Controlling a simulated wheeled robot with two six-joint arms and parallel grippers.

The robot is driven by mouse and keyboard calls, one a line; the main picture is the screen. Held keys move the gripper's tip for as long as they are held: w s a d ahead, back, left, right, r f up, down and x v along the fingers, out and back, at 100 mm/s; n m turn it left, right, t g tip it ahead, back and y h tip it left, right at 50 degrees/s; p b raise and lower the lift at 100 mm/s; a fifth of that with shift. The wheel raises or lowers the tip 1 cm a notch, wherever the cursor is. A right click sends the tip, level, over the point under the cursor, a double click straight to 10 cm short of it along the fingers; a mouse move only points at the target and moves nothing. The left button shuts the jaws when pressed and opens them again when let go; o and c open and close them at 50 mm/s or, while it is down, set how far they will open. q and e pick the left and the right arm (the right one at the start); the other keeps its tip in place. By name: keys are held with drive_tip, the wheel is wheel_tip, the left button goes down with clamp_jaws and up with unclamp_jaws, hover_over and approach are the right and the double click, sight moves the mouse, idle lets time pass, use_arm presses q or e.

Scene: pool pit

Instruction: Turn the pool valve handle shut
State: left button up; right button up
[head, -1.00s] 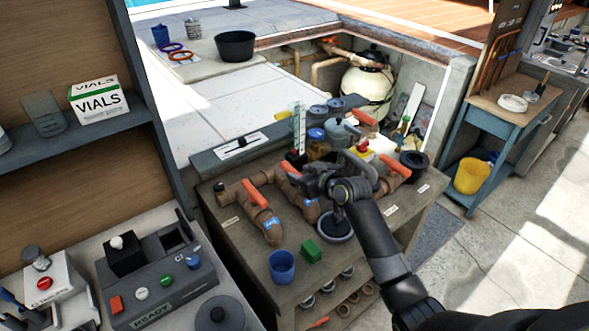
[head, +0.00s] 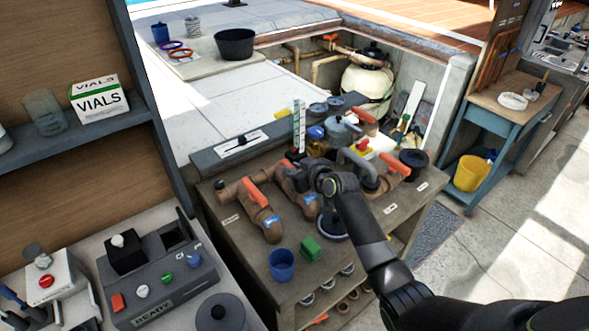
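Brown pipe valves with orange handles stand on the grey bench. The left valve's orange handle (head: 254,192) lies slanted along its pipe. The right valve's orange handle (head: 394,167) shows clear of my arm. The middle valve (head: 309,204) has a blue label; its handle is mostly hidden behind my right gripper. My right gripper (head: 291,177) is over the top of the middle valve, pointing left. I cannot tell whether it touches the handle or whether its fingers are open. My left gripper is out of view.
A blue cup (head: 282,266) and a green block (head: 310,247) stand at the bench front. A dark round dish (head: 333,226) sits under my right arm. Gauges, a jar and a thermometer strip (head: 299,128) crowd the back. A control box (head: 160,280) is at lower left.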

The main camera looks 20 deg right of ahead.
clamp_jaws()
drive_tip(key=m+h+p, duration=0.2)
drive_tip(key=p, duration=0.2)
drive_tip(key=shift+a+r, duration=0.1)
drive_tip(key=shift+r, duration=0.1)
drive_tip(key=shift+f+m+t+h+p, duration=0.1)
drive_tip(key=shift+m+t+h+p, duration=0.2)
drive_tip(key=shift+m+h+p, duration=0.25)
drive_tip(key=shift+f+h, duration=0.1)
drive_tip(key=shift+h, duration=0.25)
drive_tip(key=shift+f+m+h+b, duration=0.25)
drive_tip(key=shift+m+h+b, duration=0.25)
drive_tip(key=shift+m+h, duration=0.5)
drive_tip(key=m+g+h+b, duration=0.1)
drive_tip(key=m+h+b, duration=0.3)
drive_tip(key=b, duration=0.5)
drive_tip(key=shift+f+h, duration=0.1)
drive_tip(key=shift+h, duration=0.4)
drive_tip(key=shift+r+m+g+h+b, duration=0.2)
drive_tip(key=shift+m+g+h+b, duration=0.35)
drive_tip(key=shift+m+b, duration=0.3)
